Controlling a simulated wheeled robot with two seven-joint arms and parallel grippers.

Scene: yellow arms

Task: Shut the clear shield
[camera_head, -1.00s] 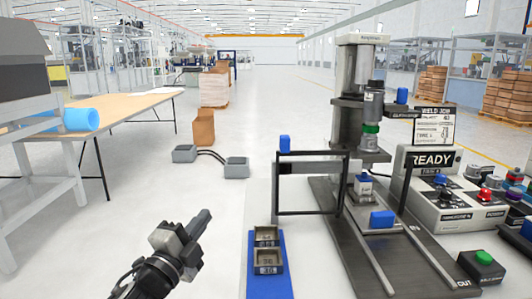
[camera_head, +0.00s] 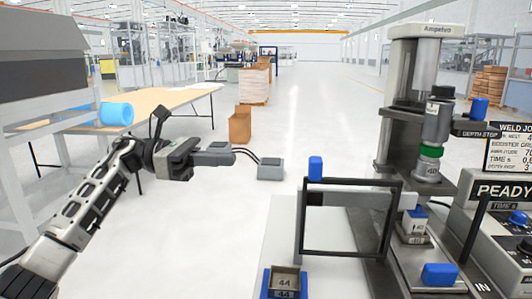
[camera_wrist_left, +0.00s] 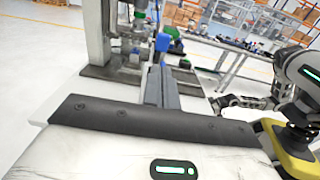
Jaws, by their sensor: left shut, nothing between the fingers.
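The clear shield (camera_head: 345,232) is a see-through pane in an upright black frame, standing in front of the press and left of its column. A blue knob (camera_head: 315,168) sits at its upper left corner. My left gripper (camera_head: 233,153) is shut and empty, held in the air left of the shield with its tip pointing right towards the knob, apart from it. In the left wrist view the shut fingers (camera_wrist_left: 160,88) point at a blue block (camera_wrist_left: 162,42), seemingly the knob. A dark arm end (camera_wrist_left: 235,102) at the right there may be my right gripper; its jaws are unclear.
The press (camera_head: 408,100) stands behind the shield, with a small part (camera_head: 414,222) in its nest and a blue block (camera_head: 440,274) in front. A control box (camera_head: 500,235) is at the right. A blue tray (camera_head: 265,285) lies below the shield. A wooden table (camera_head: 150,103) stands left.

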